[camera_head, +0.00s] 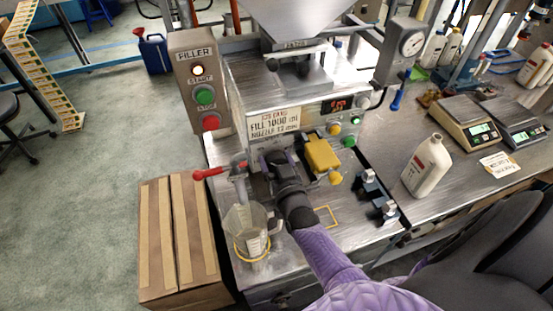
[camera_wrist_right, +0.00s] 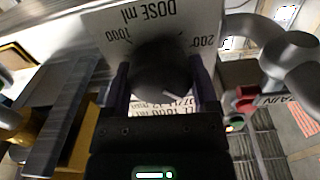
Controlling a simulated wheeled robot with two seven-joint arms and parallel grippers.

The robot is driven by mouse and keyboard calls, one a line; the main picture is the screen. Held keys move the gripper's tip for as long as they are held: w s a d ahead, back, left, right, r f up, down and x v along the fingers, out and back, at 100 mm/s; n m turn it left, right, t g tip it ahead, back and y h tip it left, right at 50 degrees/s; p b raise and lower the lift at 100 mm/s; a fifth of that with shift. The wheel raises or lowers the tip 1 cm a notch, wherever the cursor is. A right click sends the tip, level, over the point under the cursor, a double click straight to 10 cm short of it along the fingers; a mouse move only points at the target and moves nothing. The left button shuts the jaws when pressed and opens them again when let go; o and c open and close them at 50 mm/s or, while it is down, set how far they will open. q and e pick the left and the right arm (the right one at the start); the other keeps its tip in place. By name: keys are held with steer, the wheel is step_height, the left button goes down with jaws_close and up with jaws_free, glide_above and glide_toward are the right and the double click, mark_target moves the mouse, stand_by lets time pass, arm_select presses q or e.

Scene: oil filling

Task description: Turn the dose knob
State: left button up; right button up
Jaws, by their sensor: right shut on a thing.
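The dose knob (camera_wrist_right: 162,68) is a dark round knob with a short white pointer line. It sits on a white plate (camera_wrist_right: 113,22) marked "DOSE ml", "1000" and "200", which shows upside down in the wrist view. My right gripper (camera_wrist_right: 163,88) is shut on the knob, one purple finger on each side. In the head view my right gripper (camera_head: 272,160) reaches the lower front of the filler machine (camera_head: 237,88), below the card (camera_head: 274,123) that reads "FILL 1000 ml". The knob is hidden there by my gripper. My left gripper is not in view.
A clear jug (camera_head: 245,228) stands left of my right arm, near a red-handled valve (camera_head: 207,173). A yellow block (camera_head: 322,153) and several buttons are right of the gripper. A white bottle (camera_head: 427,167) and scales (camera_head: 466,122) stand on the right bench.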

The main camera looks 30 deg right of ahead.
steer(key=n, duration=0.6)
steer(key=shift+a+f, duration=0.1)
steer(key=shift+f, duration=0.05)
steer(key=shift+n, duration=0.4)
steer(key=o, duration=1.1)
steer(key=p+v, duration=0.1)
steer(key=v, duration=0.9)
